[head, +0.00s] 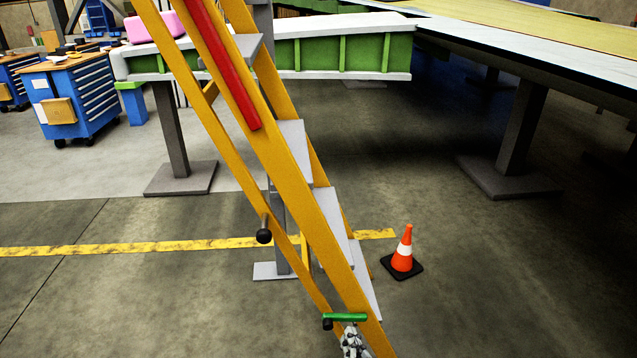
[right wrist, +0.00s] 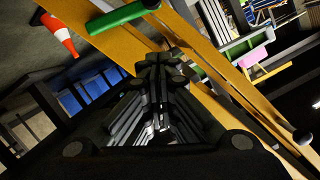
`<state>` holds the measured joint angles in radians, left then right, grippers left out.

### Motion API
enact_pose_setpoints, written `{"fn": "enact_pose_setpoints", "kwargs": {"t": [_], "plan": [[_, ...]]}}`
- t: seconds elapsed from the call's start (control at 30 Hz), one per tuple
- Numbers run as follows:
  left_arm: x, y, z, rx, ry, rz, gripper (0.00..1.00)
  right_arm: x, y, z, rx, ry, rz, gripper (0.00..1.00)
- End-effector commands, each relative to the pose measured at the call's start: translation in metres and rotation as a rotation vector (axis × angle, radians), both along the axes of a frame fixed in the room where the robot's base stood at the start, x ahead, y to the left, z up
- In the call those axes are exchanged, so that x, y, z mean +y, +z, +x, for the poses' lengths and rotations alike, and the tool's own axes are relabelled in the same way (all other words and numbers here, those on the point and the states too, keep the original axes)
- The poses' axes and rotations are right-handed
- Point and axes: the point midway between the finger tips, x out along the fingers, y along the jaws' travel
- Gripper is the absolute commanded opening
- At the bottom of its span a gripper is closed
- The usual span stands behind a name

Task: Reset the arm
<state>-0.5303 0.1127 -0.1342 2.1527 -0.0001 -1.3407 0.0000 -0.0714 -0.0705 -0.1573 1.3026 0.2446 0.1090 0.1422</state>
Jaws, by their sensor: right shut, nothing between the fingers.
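My right gripper (head: 352,342) shows at the bottom edge of the head view, in front of the foot of a yellow ladder (head: 300,190). It sits just below a green handle (head: 346,317) on the ladder's rail. In the right wrist view its fingers (right wrist: 163,70) are closed together and empty. The green handle (right wrist: 124,17) and the yellow ladder rail (right wrist: 205,80) lie just beyond the fingertips there. I cannot tell whether the fingers touch the rail. My left gripper is in neither view.
An orange cone (head: 403,250) stands right of the ladder. A black knob (head: 264,236) sticks out from the ladder's left rail. A green wing section (head: 330,54) is behind. Blue tool cabinets (head: 84,97) stand far left. The floor right of the cone is clear.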

Motion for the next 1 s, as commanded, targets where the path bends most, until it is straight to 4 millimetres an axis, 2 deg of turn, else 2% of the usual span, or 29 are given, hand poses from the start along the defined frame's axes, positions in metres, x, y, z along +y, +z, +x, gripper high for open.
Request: {"fn": "enact_pose_setpoints", "kwargs": {"t": [0.13, 0.23, 0.37, 0.5, 0.7, 1.0], "plan": [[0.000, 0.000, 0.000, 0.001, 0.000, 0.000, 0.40, -0.002, -0.010, -0.015, 0.073, 0.035, -0.041, 0.00], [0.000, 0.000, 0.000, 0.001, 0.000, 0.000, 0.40, -0.006, -0.021, -0.038, 0.175, 0.084, -0.100, 0.00], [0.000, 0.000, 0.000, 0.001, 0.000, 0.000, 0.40, -0.016, -0.036, -0.079, 0.337, 0.154, -0.197, 0.00], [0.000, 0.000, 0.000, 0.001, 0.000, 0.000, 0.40, -0.031, -0.044, -0.131, 0.516, 0.221, -0.300, 0.00], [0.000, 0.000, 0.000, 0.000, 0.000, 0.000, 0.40, -0.055, -0.044, -0.196, 0.726, 0.285, -0.415, 0.00], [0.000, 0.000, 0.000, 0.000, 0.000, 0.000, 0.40, -0.081, -0.031, -0.263, 0.928, 0.333, -0.513, 0.00]]}}
